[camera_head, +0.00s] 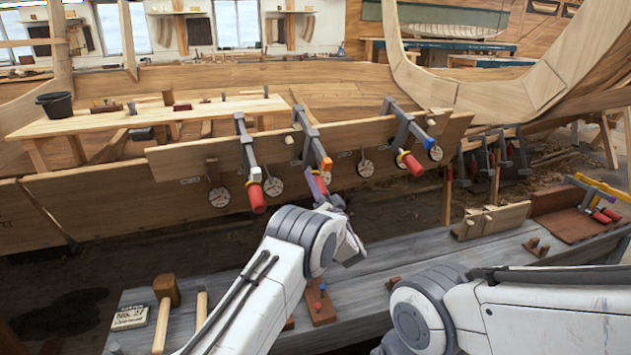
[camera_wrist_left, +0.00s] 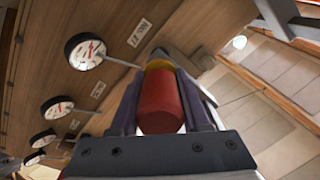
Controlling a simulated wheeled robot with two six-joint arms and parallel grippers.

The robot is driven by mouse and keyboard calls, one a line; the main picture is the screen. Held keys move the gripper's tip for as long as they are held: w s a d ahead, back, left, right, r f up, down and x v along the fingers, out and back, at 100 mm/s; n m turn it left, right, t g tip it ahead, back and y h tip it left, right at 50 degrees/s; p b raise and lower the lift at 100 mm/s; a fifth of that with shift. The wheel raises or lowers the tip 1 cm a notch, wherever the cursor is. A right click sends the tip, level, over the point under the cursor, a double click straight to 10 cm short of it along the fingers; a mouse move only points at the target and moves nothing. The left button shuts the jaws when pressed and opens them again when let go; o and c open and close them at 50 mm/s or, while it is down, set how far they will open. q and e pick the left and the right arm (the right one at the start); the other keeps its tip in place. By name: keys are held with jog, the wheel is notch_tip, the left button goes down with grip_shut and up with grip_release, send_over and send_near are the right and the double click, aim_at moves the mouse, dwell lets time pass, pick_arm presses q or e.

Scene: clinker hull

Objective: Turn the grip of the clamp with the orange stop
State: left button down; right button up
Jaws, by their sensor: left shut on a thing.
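The clamp (camera_head: 305,122) with the orange stop (camera_head: 326,164) hangs on the upper plank, between two other clamps. My left gripper (camera_head: 318,186) is at its lower end, with the arm reaching up from below. In the left wrist view, the red grip (camera_wrist_left: 160,104) with a yellow-orange collar lies between the two fingers of the left gripper (camera_wrist_left: 163,110), which is shut on it. In the head view the grip is mostly hidden by the gripper. My right arm shows at the lower right, but its gripper is out of sight.
A clamp with a white stop and red grip (camera_head: 257,197) hangs to the left, and one with a blue stop and red grip (camera_head: 412,165) to the right. Round dials (camera_head: 219,197) line the plank. A mallet (camera_head: 166,292) lies on the grey bench (camera_head: 400,262) below.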

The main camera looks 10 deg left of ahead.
pick_arm(q)
jog(key=shift+f+m, duration=0.1)
jog(key=shift+m, duration=0.4)
jog(key=shift+c, duration=1.9)
grip_release()
jog(key=shift+d, duration=0.1)
jog(key=v, duration=1)
jog(key=shift+s, duration=0.2)
